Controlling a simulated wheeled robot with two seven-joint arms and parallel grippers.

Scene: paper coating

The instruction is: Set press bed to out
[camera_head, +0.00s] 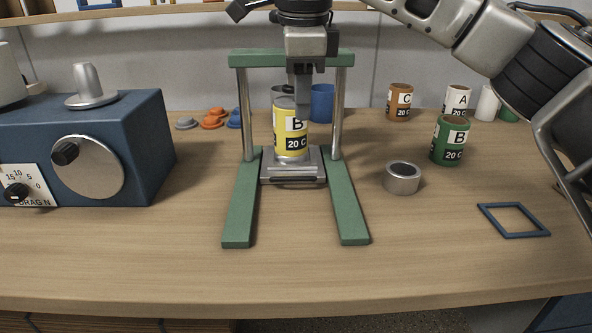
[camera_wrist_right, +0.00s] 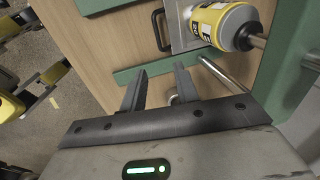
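The press bed (camera_head: 292,172) is a grey metal tray with a dark front handle. It sits low between the green legs of the press (camera_head: 240,205). A yellow can labelled B, 20 C (camera_head: 290,138) stands upright on the bed. The bed (camera_wrist_right: 183,38) and its dark handle (camera_wrist_right: 157,30) also show in the right wrist view. My right gripper (camera_head: 302,112) points down in front of the press crossbar and overlaps the can's top in the head view. Its fingers (camera_wrist_right: 160,70) are apart and empty, away from the handle. My left gripper is not in view.
A blue machine (camera_head: 130,150) with dials stands at the left. A grey metal ring or cup (camera_head: 402,178), a green can (camera_head: 449,141) and a flat blue frame (camera_head: 513,220) lie to the right. Several cans stand at the back right. The table front is clear.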

